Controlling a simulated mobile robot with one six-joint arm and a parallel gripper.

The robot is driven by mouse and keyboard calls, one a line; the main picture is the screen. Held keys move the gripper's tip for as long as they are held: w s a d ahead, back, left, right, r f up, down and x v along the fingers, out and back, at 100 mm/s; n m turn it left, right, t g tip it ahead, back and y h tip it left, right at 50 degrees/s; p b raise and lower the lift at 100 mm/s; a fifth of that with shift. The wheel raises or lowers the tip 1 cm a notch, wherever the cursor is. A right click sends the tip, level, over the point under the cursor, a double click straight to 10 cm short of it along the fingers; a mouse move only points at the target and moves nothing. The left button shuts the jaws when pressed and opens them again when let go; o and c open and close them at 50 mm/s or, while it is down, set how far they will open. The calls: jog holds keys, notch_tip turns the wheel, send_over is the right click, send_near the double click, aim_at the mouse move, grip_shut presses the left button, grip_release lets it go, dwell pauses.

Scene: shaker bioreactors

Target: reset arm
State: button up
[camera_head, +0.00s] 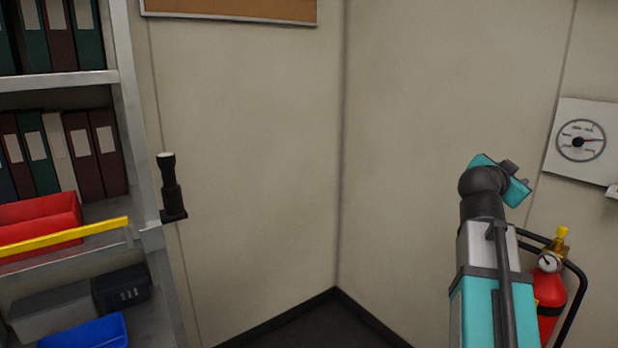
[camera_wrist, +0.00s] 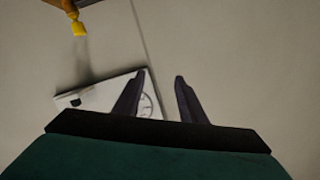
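My arm rises at the right of the head view, with its turquoise and grey links in front of the wall. My gripper (camera_head: 524,174) is at the top of the arm, small and partly hidden by the wrist in that view. In the wrist view my gripper (camera_wrist: 161,77) shows two dark fingers with a clear gap between them.
A gauge panel (camera_head: 599,135) hangs on the right wall; part of it shows behind the fingers in the wrist view (camera_wrist: 98,97). A red extinguisher (camera_head: 551,299) stands beside my arm. A shelf (camera_head: 60,81) with binders and bins fills the left. The corner between is clear.

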jog(key=w+a+f+n+g+y+p, duration=0.1)
jog(key=w+a+f+y+p, duration=0.3)
jog(key=f, duration=0.7)
jog(key=a+f+n+g+p, duration=0.15)
jog(key=a+f, duration=0.35)
jog(key=f, duration=0.7)
jog(key=w+a+f+n+g+y+p, duration=0.1)
jog(key=w+a+f+n+y+p, duration=0.3)
jog(key=f, duration=0.7)
jog(key=s+a+f+n+g+y+p, duration=0.1)
jog(key=s+a+f+g+p, duration=0.1)
jog(key=s+a+f, duration=0.45)
jog(key=s+a+f+n+g+p, duration=0.15)
jog(key=s+a+f, duration=0.25)
jog(key=s+f, duration=0.55)
jog(key=s+a+f+g+y+p, duration=0.15)
jog(key=s+a+f, duration=0.35)
jog(key=f, duration=0.5)
jog(key=s+a+f+n+g, duration=0.2)
jog(key=s+a, duration=0.1)
jog(key=s, duration=0.4)
jog(key=s+a+f+n+g+y+p, duration=0.1)
jog(key=s+a+f+n+g, duration=0.1)
jog(key=s, duration=0.6)
jog(key=s+a+f+n+g+y+p, duration=0.1)
jog(key=s+a, duration=0.3)
jog(key=s, duration=0.4)
jog(key=shift+s+a+f+n+g, duration=0.25)
jog(key=shift+a+f+n+g, duration=0.1)
jog(key=shift+f+n+g, duration=0.5)
